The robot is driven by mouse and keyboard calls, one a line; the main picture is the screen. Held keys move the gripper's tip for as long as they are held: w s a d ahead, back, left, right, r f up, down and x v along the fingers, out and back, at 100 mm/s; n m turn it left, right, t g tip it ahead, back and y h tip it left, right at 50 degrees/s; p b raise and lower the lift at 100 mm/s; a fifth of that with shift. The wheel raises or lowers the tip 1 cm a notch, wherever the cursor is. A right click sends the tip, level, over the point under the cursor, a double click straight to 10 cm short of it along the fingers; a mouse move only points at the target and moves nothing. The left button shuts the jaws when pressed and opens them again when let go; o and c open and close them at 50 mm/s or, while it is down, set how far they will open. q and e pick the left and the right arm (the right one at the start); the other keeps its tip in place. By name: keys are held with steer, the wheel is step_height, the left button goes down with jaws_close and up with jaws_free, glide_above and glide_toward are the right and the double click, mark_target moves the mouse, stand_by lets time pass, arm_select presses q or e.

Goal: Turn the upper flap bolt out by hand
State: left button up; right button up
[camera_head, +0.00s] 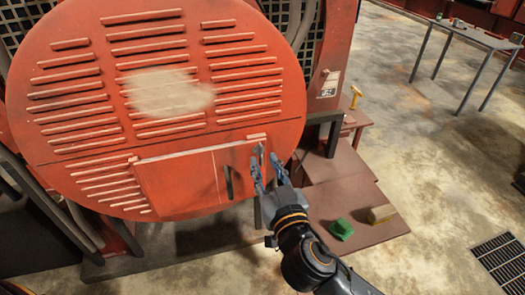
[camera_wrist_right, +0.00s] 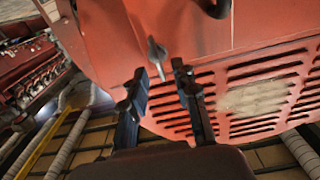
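The large round red cover (camera_head: 110,105) with rows of louvres fills the left of the head view. A rectangular red flap (camera_head: 178,187) is at its lower part, with a dark handle (camera_head: 228,183). A small grey bolt (camera_head: 261,152) with a wing-like head is at the flap's upper right; it also shows in the wrist view (camera_wrist_right: 157,55). My right gripper (camera_head: 263,168) is open and empty in front of the flap's right edge. In the wrist view, the bolt lies just beyond the gap between its fingertips (camera_wrist_right: 158,80); contact cannot be told. My left gripper is not in view.
A brown step or platform (camera_head: 345,195) stands right of the cover, with a green block (camera_head: 341,229) and a tan block (camera_head: 381,214) on it. A yellow T-shaped handle (camera_head: 355,97) is behind. A grey table (camera_head: 475,36) stands far right. Open concrete floor lies between.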

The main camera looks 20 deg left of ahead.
mark_target(260, 153)
steer(key=shift+p+x, duration=0.3)
steer(key=shift+x, duration=1.1)
steer(key=shift+d, duration=0.1)
jaws_close()
